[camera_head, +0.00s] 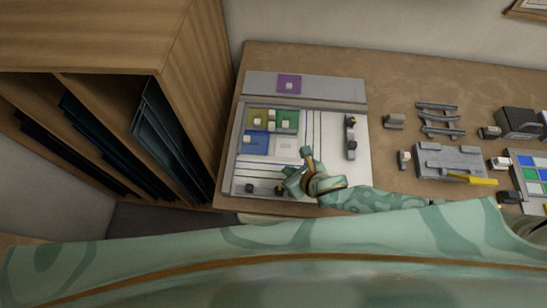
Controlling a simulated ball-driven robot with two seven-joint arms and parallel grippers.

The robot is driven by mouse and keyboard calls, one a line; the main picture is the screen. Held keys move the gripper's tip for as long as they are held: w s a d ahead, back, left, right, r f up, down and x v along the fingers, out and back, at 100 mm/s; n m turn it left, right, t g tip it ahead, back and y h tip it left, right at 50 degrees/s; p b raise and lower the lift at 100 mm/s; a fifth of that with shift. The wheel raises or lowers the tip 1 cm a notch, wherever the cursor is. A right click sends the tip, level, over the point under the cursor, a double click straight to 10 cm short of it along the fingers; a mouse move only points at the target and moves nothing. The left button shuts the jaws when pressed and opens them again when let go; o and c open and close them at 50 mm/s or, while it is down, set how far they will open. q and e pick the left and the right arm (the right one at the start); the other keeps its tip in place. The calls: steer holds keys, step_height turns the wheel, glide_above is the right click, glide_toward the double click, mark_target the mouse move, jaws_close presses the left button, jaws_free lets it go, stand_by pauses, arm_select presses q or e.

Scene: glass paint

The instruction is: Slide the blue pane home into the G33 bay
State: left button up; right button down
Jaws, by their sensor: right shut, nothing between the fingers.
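The blue pane (256,147) lies at the left of the pale board (331,131), below a yellow-olive pane (256,115) and a green pane (289,114). A small pale knob shows on the blue pane. A pale square (286,151) lies just right of the blue pane. No G33 label is readable, so I cannot tell which bay it names or whether the blue pane is fully seated. My right gripper (297,174) is shut and empty over the lower part of the board, right of and below the blue pane. My left gripper is out of view.
A purple pane (289,82) lies on the grey strip behind the board. A dark clamp-like piece (350,137) stands on the board's right side. Grey fixtures (450,160) and a colored grid (530,172) are farther right. A wooden rack (191,50) rises close on the left.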

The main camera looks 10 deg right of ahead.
mark_target(266, 153)
steer(key=b+x, duration=0.1)
steer(key=x, duration=0.5)
steer(key=shift+b, duration=0.3)
steer(key=w+a, duration=0.2)
steer(key=w, duration=0.1)
steer(key=shift+r, duration=0.15)
steer(key=shift+w, duration=0.2)
steer(key=shift+s, duration=0.15)
steer(key=shift+s+d+r, duration=0.1)
steer(key=shift+s, duration=0.05)
steer(key=shift+w+a, duration=0.4)
steer(key=shift+w, duration=0.3)
steer(key=shift+s, duration=0.1)
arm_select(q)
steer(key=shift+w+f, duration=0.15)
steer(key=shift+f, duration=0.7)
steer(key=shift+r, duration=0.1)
arm_select(e)
steer(key=shift+d, duration=0.1)
